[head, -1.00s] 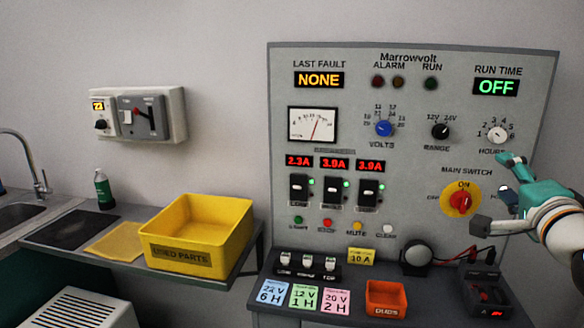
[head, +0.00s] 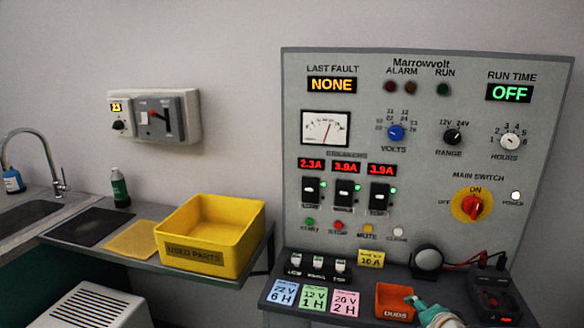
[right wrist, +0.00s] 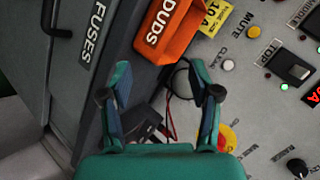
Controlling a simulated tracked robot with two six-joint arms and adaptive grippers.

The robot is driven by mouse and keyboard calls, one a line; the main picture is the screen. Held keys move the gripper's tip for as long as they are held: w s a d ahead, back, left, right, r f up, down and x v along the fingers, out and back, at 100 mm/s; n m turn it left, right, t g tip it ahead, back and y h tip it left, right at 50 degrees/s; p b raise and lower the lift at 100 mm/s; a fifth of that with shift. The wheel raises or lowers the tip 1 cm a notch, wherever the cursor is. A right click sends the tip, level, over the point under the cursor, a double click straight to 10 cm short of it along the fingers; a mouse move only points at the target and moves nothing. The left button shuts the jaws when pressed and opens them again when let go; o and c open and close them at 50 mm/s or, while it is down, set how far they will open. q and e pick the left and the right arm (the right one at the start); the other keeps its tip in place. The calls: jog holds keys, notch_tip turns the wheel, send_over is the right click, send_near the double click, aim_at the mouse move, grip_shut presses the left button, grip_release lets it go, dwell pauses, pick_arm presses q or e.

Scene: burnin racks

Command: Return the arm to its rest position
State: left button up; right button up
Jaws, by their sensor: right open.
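Most of the right arm is below the head picture. My left gripper is not in view.
The grey Marrowvolt panel (head: 430,130) stands behind the bench, with its red main switch (head: 473,206) at ON. A black round device (head: 427,259) and a dark box with leads (head: 492,291) sit near the gripper. A yellow USED PARTS bin (head: 195,258) stands left.

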jog(key=s+a+f+n+g+y, duration=0.1)
jog(key=s+a+f+g, duration=0.2)
jog(key=f, duration=0.4)
jog(key=s+a+f+n+g, duration=0.1)
jog(key=s+a+f+n, duration=0.15)
jog(key=s+f, duration=0.4)
jog(key=s+a+f+n+g+y, duration=0.1)
jog(key=s+a+f+g, duration=0.2)
jog(key=f, duration=0.5)
jog(key=s+a+f+n+g+y, duration=0.1)
jog(key=s+a+f+n, duration=0.2)
jog(key=s, duration=0.6)
jog(key=s+a+f+n+g+y, duration=0.1)
jog(key=s+a+f+n, duration=0.3)
jog(key=s, duration=0.5)
jog(key=shift+a+f+g+p, duration=0.15)
jog(key=shift+a+g+p, duration=0.3)
jog(key=shift+g, duration=0.25)
